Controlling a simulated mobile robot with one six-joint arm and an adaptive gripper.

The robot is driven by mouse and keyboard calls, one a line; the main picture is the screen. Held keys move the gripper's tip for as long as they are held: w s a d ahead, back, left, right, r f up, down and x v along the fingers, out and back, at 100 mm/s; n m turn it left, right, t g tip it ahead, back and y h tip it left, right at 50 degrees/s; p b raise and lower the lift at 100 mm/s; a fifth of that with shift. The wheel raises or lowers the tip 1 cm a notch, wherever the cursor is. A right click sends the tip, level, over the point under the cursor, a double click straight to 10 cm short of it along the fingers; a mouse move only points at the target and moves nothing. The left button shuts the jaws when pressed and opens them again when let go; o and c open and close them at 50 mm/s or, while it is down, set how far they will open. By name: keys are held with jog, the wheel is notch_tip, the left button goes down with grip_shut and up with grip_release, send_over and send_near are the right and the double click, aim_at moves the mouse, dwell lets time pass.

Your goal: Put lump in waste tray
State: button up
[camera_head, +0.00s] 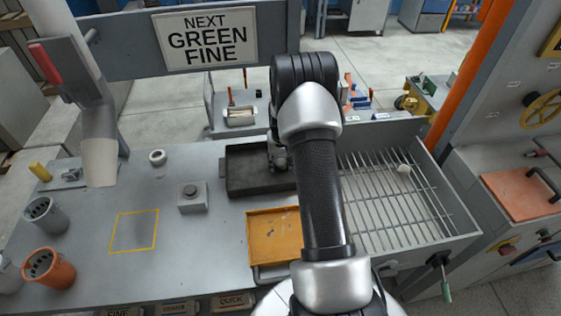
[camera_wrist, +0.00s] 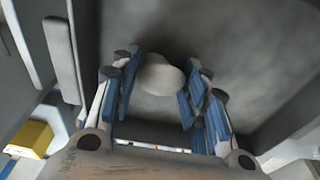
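A pale grey, rounded lump (camera_wrist: 161,75) sits between the blue-padded fingers of my gripper (camera_wrist: 163,72) in the wrist view. The pads meet it on both sides, so the gripper looks shut on it. Below is the bare floor of a dark tray (camera_wrist: 235,45), which seems to be the waste tray. In the head view the dark tray (camera_head: 245,182) lies at mid-bench, with my gripper (camera_head: 279,165) over its right part. The arm hides much of the gripper, and the lump is hidden there. The lump's height above the tray floor is hard to tell.
An orange tray (camera_head: 268,228) stands in front of the dark tray. A slatted grate (camera_head: 385,205) is at right, with a pale piece (camera_head: 403,169) on it. A grey block with a button (camera_head: 192,197) stands left. The yellow-outlined square (camera_head: 134,231) is empty.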

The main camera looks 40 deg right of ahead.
aim_at(281, 164)
jog(key=o, duration=0.4)
jog(key=shift+r, duration=0.15)
notch_tip(281, 164, up, 12)
jog(key=s+a+p, duration=0.1)
jog(key=s+p, duration=0.1)
jog(key=s+a+r+n+t, duration=0.1)
jog(key=s+a+r+n, duration=0.3)
jog(key=a+r, duration=1.35)
jog(key=s+a+r, duration=0.2)
jog(key=s+a, duration=0.2)
jog(key=s, duration=0.3)
jog(key=s+a+r+n+t, duration=0.1)
jog(key=s+a, duration=0.3)
jog(key=s, duration=0.3)
jog(key=s+a+r+n+t+y, duration=0.1)
jog(key=s+a+r, duration=0.1)
jog(key=s+a, duration=0.3)
jog(key=shift+s+r, duration=0.15)
jog(key=shift+s, duration=0.5)
jog(key=shift+s+r, duration=0.15)
jog(key=shift+s, duration=0.45)
